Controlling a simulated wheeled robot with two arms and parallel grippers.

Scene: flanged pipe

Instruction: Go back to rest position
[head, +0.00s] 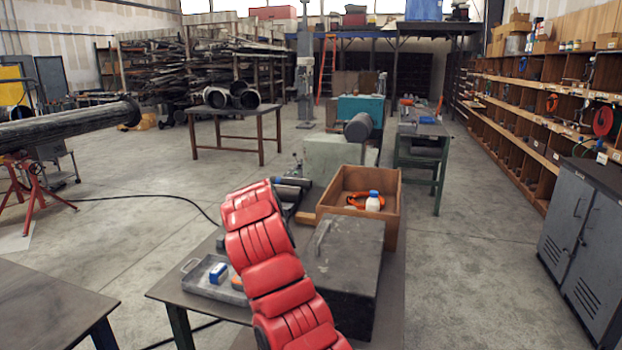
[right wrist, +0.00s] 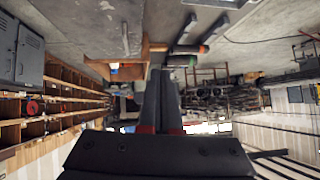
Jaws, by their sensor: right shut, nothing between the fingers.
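My right gripper (right wrist: 163,72) shows in the right wrist view, its two long dark fingers together with nothing between them. In the head view my red padded right arm rises from the bottom middle, over the front of the work table (head: 190,292). The gripper at its end cannot be made out there. My left gripper is in neither view. The dark flanged pipe (head: 62,127) lies level at the left of the head view, on a red stand (head: 32,185), well apart from my right arm.
A dark grey box (head: 345,262), an open wooden crate (head: 390,222) with a white bottle, and a metal tray (head: 208,280) crowd the table around my arm. Another table (head: 45,300) stands front left. Grey cabinets (head: 580,225) stand right. Open floor lies left of the work table.

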